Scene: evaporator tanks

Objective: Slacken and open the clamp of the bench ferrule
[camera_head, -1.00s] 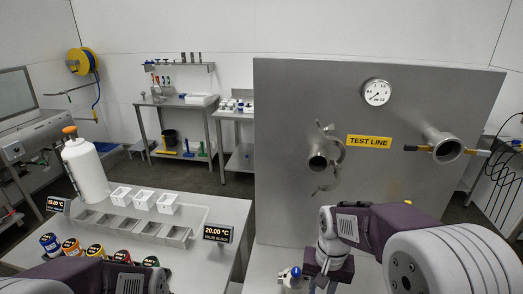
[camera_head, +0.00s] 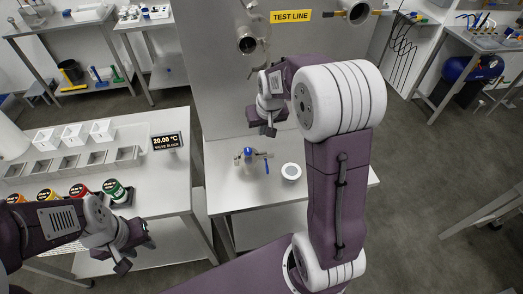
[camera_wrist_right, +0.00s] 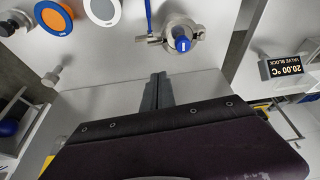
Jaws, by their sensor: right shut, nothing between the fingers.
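The bench ferrule (camera_head: 250,157) stands on the grey bench below the test-line panel, with a metal clamp around it and a blue-topped part at its middle. It also shows in the right wrist view (camera_wrist_right: 183,40), with the clamp's side hardware pointing left and a blue strip beside it. My right gripper (camera_head: 269,130) is above the bench, its fingertips apart from the clamp; in the right wrist view its fingers (camera_wrist_right: 157,78) are together and empty. My left gripper (camera_head: 122,264) is low at the left; its fingers are too small to judge.
A white-rimmed disc (camera_head: 291,171) lies right of the ferrule. The steel panel (camera_head: 215,80) with pipe stubs stands behind. A side table with white trays (camera_head: 75,134) and coloured jars (camera_head: 115,190) is left.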

